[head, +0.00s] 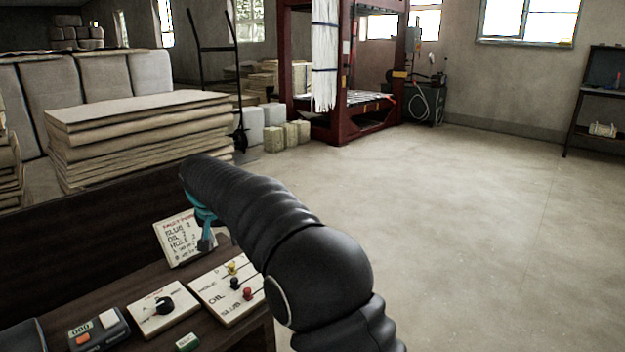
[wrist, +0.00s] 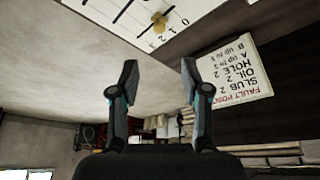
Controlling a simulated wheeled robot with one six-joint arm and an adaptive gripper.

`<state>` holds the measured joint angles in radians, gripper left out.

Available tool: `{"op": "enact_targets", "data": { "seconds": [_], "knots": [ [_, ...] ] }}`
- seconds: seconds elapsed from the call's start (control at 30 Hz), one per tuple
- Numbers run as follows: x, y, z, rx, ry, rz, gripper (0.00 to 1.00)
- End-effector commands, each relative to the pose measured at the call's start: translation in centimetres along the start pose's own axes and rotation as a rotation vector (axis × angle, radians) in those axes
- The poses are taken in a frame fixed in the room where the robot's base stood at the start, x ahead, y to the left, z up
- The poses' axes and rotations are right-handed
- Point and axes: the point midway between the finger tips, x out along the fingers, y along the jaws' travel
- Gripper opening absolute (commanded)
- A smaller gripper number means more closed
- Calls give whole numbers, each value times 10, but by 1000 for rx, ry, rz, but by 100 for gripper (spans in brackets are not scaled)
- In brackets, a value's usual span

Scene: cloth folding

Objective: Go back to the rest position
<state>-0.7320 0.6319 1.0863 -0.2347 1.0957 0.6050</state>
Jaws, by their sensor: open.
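My black arm reaches from the bottom right of the head view toward the left, above the dark desk. My gripper (head: 205,240) is partly hidden behind the arm, with teal parts and a dark fingertip showing in front of the fault sign (head: 172,240). In the wrist view my gripper (wrist: 158,75) is open, its two fingers apart with nothing between them. The fault sign (wrist: 235,72) shows upside down to the right of the fingers. A white board with a yellow peg (wrist: 158,20) shows beyond them.
The desk (head: 95,290) holds a board with yellow, black and red pegs (head: 228,292), a dial box (head: 162,312), a counter (head: 98,333) and a small green block (head: 188,342). Stacked cloth (head: 140,135) and a red frame (head: 340,125) stand behind. The floor (head: 470,230) at right is clear.

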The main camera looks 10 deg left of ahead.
Motion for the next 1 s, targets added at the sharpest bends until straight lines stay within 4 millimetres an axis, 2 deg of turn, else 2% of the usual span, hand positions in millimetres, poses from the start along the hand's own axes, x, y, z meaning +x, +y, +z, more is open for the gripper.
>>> {"op": "enact_targets", "data": {
  "seconds": [0.07,0.2,0.3,0.4,0.57,0.77,1.0],
  "knots": [
    [2,-2,1,-50,2,-9,47],
    [34,3,35,-159,-73,-2,47],
    [37,11,57,-216,-110,-5,47],
    [33,30,77,-252,-141,-9,47],
    [13,76,107,-284,-175,-20,47],
    [-24,146,149,-282,-194,-33,47],
    [-67,222,207,-236,-189,-41,47]
  ]
}}
